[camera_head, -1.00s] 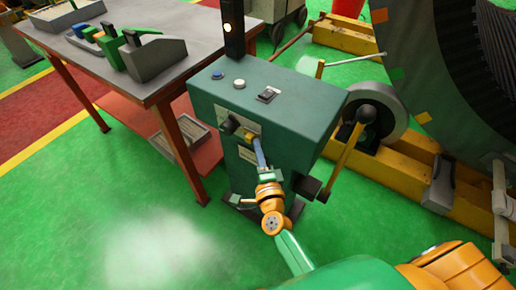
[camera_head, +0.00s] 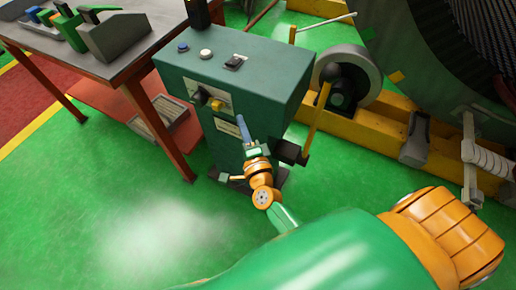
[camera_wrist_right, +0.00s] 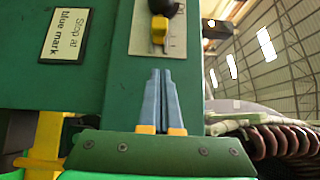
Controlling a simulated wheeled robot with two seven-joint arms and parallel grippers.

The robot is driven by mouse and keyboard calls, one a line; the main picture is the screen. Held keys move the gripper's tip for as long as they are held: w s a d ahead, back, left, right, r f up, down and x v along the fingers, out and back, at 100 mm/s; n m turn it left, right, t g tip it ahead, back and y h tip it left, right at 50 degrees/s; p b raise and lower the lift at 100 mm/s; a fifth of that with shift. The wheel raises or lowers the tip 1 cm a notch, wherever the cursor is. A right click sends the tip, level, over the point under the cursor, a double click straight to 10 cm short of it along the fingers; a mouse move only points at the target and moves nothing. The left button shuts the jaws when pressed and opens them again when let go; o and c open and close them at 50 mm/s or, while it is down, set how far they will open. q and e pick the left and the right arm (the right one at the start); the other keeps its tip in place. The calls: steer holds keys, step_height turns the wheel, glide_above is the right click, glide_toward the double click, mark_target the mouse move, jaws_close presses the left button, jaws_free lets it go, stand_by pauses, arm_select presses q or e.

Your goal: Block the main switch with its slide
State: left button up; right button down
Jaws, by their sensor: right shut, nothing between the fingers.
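The main switch is a black knob (camera_head: 201,97) on a pale plate (camera_head: 224,112) on the front of the green cabinet (camera_head: 262,88). The yellow slide (camera_head: 217,105) sits on that plate close beside the knob. In the right wrist view, the slide (camera_wrist_right: 159,30) appears right up against the knob (camera_wrist_right: 163,7); I cannot tell whether they touch. My right gripper (camera_head: 241,119) is shut and empty, its blue-grey fingers in front of the cabinet, right of the slide. In the right wrist view, its fingertips (camera_wrist_right: 160,73) point at the plate, with a gap to the slide. My left gripper is out of view.
The cabinet top carries a blue button (camera_head: 183,47), a white button (camera_head: 206,54) and a black rocker (camera_head: 235,62). A grey table (camera_head: 124,60) with bins is at left. Green floor in front is clear.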

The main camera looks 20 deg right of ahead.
steer(key=s+a, duration=0.1)
steer(key=s, duration=0.6)
steer(key=shift+s+a+f, duration=0.15)
steer(key=shift+s+a, duration=0.05)
steer(key=shift+a, duration=0.15)
